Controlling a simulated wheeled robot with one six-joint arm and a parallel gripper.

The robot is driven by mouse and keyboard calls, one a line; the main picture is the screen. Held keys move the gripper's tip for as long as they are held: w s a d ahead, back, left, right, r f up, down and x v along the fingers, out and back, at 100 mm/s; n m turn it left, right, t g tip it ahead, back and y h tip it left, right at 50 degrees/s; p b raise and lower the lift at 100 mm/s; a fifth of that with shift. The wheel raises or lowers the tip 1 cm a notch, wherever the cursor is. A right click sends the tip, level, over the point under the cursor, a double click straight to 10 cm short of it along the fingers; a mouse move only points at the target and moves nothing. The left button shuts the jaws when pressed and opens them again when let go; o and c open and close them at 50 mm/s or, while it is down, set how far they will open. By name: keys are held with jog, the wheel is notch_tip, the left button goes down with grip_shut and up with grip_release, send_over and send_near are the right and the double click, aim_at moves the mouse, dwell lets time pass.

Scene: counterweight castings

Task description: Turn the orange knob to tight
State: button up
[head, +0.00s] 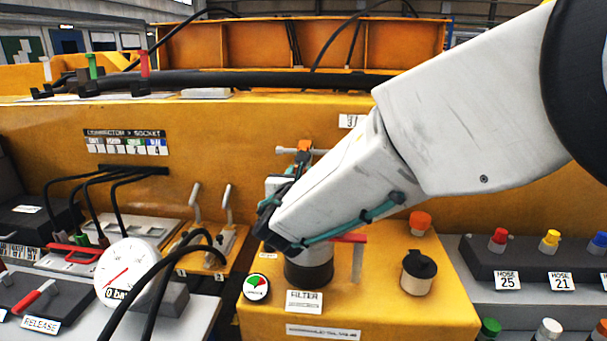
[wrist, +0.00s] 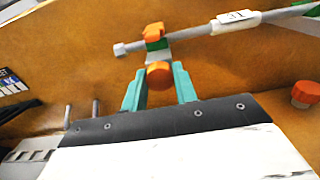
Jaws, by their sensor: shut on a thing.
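An orange round knob (wrist: 160,76) sits between the two teal fingers of my gripper (wrist: 159,72) in the wrist view. The fingers are shut on its sides. Just behind it is a clamp with a green band (wrist: 156,44) and an orange top piece (wrist: 154,30), on a grey rod (wrist: 200,31). In the head view the clamp's orange piece (head: 304,146) shows above my gripper (head: 297,166) at the yellow wall. The held knob is mostly hidden there by my gripper and arm. No tight marking can be read.
Below my arm stands a yellow block (head: 390,315) with a black-capped filler (head: 419,272), another orange knob (head: 420,221) and a red lever (head: 348,238). A gauge (head: 128,272) and black hoses (head: 160,278) are at left. Coloured hose caps (head: 550,238) are at right.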

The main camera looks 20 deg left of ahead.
jog(key=shift+m, duration=9.4)
jog(key=o, duration=1)
jog(key=shift+c, duration=0.2)
